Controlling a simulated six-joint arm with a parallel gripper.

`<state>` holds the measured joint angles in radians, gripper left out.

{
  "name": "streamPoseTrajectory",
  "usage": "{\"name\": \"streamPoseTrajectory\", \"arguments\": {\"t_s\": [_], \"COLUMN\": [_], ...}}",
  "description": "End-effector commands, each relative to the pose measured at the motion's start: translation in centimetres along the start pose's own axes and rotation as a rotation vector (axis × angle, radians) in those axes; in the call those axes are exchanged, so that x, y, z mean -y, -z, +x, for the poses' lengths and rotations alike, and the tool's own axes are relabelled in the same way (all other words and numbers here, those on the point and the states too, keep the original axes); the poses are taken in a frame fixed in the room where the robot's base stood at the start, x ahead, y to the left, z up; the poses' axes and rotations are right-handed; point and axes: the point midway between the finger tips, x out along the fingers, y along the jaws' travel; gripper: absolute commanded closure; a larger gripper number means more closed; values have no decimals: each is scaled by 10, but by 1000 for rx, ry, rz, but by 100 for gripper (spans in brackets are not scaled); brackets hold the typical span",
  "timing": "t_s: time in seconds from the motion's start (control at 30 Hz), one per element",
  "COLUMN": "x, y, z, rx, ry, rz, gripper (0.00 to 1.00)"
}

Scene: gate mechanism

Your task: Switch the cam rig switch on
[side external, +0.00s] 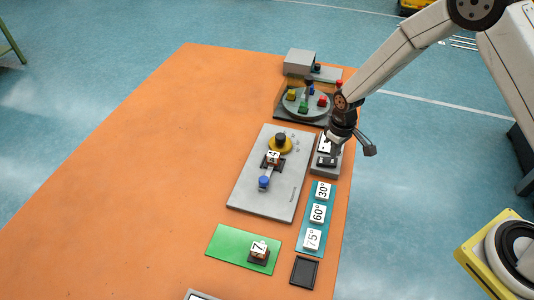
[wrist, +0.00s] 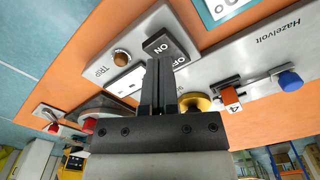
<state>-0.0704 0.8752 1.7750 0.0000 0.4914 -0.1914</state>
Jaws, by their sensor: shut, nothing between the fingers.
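The dark rocker switch (wrist: 163,43) sits on a light grey box (wrist: 185,18) and carries the words ON and OFF. It also shows in the side external view (side external: 326,161), partly under my arm. My gripper (wrist: 160,68) is shut and empty, its fingertips at the OFF end of the switch; I cannot tell whether they touch it. In the side external view my gripper (side external: 331,146) is over the box. The cam rig plate (side external: 245,190) lies left of the box, with a yellow cam (side external: 280,145), a blue knob (side external: 264,183) and a numbered block (side external: 273,158).
A round brown button (wrist: 122,57) marked TRIP is on the switch box. A turntable (side external: 306,102) with coloured blocks stands behind. A teal strip with number tiles (side external: 318,213), a black tray (side external: 304,272) and a green mat (side external: 225,243) lie in front. The table's left side is clear.

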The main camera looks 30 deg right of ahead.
Motion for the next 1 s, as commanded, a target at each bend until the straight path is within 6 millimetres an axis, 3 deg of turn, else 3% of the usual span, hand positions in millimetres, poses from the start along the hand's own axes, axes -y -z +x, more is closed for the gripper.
{"name": "streamPoseTrajectory", "arguments": {"t_s": [1.0], "x": [0], "y": [0], "z": [10], "rx": [0], "ry": [0], "rz": [0], "gripper": [100]}}
